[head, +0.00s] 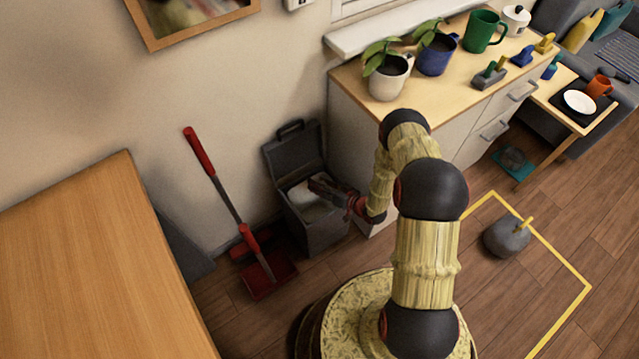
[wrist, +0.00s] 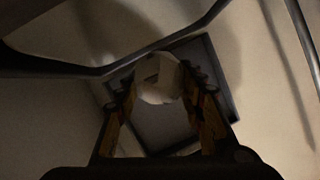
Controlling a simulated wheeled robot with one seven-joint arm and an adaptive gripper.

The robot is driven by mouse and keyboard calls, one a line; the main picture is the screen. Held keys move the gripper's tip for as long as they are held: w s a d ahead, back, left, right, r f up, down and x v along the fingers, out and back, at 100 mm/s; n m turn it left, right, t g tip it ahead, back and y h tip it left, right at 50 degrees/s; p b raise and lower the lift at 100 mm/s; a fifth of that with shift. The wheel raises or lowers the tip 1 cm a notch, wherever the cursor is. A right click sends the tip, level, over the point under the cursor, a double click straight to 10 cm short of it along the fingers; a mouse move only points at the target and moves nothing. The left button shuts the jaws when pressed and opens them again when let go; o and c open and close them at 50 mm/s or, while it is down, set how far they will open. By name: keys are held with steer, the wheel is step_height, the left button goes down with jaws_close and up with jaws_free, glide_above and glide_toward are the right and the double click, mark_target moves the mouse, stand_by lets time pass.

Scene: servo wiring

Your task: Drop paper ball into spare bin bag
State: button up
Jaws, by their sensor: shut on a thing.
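A dark grey bin (head: 318,234) stands on the floor against the wall, its lid raised. Pale bag-like lining (head: 303,199) shows in its opening. My gripper (head: 322,187) is over the opening, pointing left. In the wrist view my gripper (wrist: 160,84) has its two fingers shut on a whitish, faceted paper ball (wrist: 158,78), held between the fingertips.
A red dustpan (head: 268,275) and a long-handled red tool (head: 212,172) are left of the bin. A wooden table (head: 90,260) is at the far left. A cabinet (head: 350,112) with potted plants stands right of the bin. A grey round weight (head: 505,238) sits on the floor.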

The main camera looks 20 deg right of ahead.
steer(key=o, duration=0.8)
steer(key=shift+v, duration=6)
steer(key=shift+a+f, duration=0.1)
